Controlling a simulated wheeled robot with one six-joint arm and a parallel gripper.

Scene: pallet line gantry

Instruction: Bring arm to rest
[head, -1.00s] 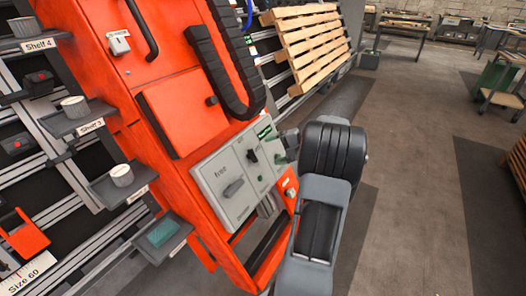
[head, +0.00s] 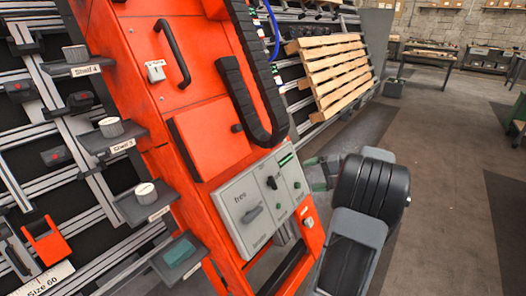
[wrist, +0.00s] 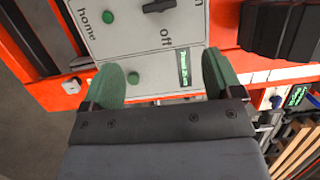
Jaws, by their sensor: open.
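My gripper (head: 318,174) is at the right side of the grey control panel (head: 232,205) on the orange cabinet. In the wrist view my gripper (wrist: 165,80) is open, with two green fingertips apart and nothing between them but the panel behind. There the panel (wrist: 165,45) shows a black knob (wrist: 158,6) near "off", a green button (wrist: 108,17) by "home", another green button (wrist: 133,78) and a small green display (wrist: 184,70). Whether the fingers touch the panel is hard to tell. My arm's dark links are at the lower right of the head view.
The orange cabinet (head: 200,137) stands close on the left of my arm. Labelled shelves with small items, such as Shelf 4 (head: 88,68), are left of it. A wooden pallet (head: 335,72) leans behind. Open floor (head: 440,200) lies to the right.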

